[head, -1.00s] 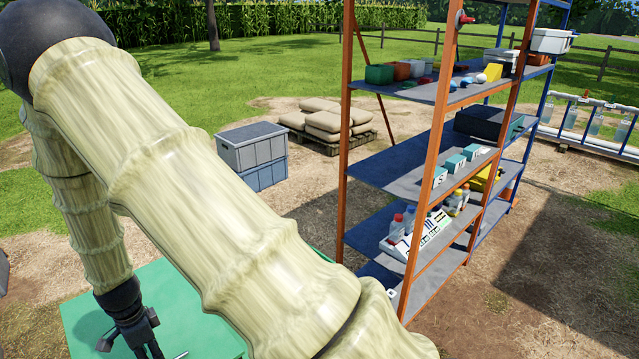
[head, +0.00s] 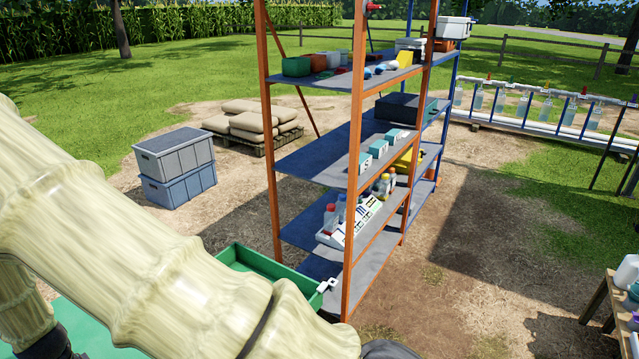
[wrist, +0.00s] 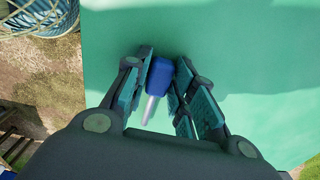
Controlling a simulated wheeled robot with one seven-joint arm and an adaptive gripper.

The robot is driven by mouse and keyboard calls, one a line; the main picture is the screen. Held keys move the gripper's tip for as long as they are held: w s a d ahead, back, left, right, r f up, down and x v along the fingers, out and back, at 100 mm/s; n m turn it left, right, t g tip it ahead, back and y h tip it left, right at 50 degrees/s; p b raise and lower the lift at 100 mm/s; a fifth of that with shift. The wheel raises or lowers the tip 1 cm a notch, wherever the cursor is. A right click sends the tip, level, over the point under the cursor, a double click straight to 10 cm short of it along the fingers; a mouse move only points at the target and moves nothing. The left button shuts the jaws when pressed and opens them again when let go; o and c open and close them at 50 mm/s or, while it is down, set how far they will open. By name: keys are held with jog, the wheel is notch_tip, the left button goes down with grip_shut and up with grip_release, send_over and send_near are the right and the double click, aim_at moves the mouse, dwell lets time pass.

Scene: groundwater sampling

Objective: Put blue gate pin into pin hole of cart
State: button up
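The blue gate pin (wrist: 158,78) has a blue grip and a pale metal shank. My gripper (wrist: 160,88) is shut on it, with a dark teal pad on each side of the blue grip. A flat green surface (wrist: 240,45) lies beneath them in the wrist view. In the head view, my gripper is mostly cut off at the bottom left. The green cart (head: 262,262) shows a raised rim behind my arm, with a small pale bracket (head: 327,285) at its right corner. I cannot make out a pin hole; my arm hides much of the cart.
An orange and blue shelf rack (head: 355,130) with boxes and bottles stands just beyond the cart. Stacked grey-blue crates (head: 178,180) and sacks on a pallet (head: 250,125) are behind. A wooden table (head: 600,300) is at right. Bare ground between rack and table is clear.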

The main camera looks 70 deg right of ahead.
jog(key=c, duration=0.3)
jog(key=shift+r+p, duration=2.65)
jog(key=shift+r, duration=0.9)
